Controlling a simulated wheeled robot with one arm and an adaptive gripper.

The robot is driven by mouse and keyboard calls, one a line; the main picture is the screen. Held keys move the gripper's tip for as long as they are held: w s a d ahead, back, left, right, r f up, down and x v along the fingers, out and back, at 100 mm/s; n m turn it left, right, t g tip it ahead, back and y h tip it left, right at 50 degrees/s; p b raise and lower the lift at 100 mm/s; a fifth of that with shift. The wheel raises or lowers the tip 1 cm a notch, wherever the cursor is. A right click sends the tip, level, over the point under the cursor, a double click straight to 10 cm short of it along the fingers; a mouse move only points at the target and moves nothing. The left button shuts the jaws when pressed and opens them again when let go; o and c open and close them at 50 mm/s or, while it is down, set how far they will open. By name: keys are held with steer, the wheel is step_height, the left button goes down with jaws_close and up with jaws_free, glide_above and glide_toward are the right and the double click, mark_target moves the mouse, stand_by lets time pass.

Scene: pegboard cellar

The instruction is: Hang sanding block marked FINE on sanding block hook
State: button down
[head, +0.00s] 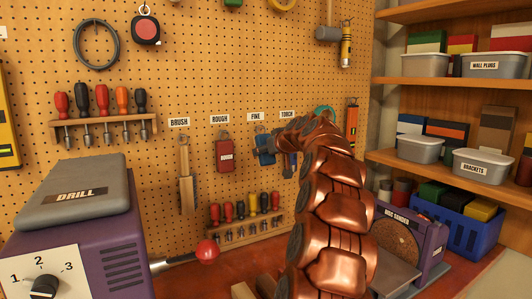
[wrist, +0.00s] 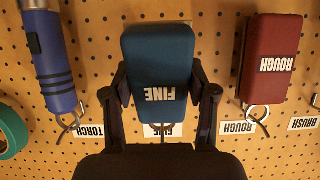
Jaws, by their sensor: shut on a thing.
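The blue sanding block marked FINE (wrist: 158,50) is between the two fingers of my gripper (wrist: 165,92), which is shut on it. The wrist view is upside down. The FINE label (wrist: 150,130) and part of a metal hook or ring (wrist: 163,129) show just past the block's loop end, close to the pegboard. I cannot tell whether the loop is around the hook. In the head view the blue block (head: 264,143) is below the FINE label (head: 255,116), and my gripper (head: 270,150) reaches it from the right; my copper arm hides part of the area.
The red ROUGH block (wrist: 270,58) hangs on one side of the blue block, and a blue torch (wrist: 50,60) hangs on the other. A brush (head: 186,180) hangs farther left. A screwdriver rack (head: 245,230) is below.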

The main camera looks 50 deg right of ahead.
stand_by(0.4)
steer(key=shift+c, duration=1.3)
jaws_free()
steer(key=v, duration=1.2)
steer(key=shift+w+a, duration=0.1)
steer(key=shift+a, duration=0.05)
